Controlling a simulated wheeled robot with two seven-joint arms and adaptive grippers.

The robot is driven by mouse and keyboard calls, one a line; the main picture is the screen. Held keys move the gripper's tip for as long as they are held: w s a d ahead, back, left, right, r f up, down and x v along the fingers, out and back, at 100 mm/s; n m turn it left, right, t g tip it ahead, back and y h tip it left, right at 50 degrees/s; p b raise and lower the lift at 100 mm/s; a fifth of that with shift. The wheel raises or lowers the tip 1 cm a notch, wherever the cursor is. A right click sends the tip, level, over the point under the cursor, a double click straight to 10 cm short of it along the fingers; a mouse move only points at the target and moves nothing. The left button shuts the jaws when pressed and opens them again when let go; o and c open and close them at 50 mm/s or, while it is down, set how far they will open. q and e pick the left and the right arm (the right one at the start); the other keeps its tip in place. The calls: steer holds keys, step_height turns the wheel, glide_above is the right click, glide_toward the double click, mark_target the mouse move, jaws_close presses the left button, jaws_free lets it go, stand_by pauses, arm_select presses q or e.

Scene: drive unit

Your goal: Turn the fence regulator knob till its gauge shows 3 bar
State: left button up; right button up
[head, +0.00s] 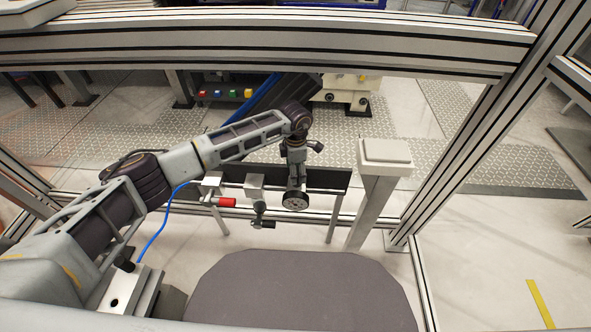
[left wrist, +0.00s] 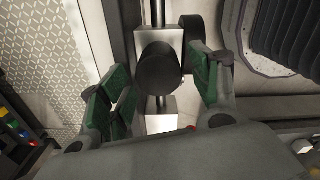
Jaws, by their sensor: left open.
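The fence regulator is a pale block on a pipe. In the left wrist view its dark round knob (left wrist: 158,72) stands out toward the camera, in front of the metal block (left wrist: 155,50). A dark round gauge (head: 295,201) shows in the head view just below my left gripper (head: 297,178); its reading is too small to tell. My left gripper (left wrist: 160,88) is open, with green-padded fingers on either side of the knob. Gaps show between the pads and the knob, and it is not gripped. The gripper hides most of the regulator in the head view. My right gripper is not in view.
A red-handled valve (head: 224,202) with a blue hose (head: 160,225) and a dark-handled fitting (head: 262,216) sit left of the gauge on the dark rail (head: 330,178). A grey post (head: 374,195) stands to the right. Aluminium fence bars (head: 250,50) cross above.

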arm_select(q)
step_height(320, 180, up, 12)
stand_by(0.7)
steer(key=shift+s, duration=0.1)
stand_by(0.6)
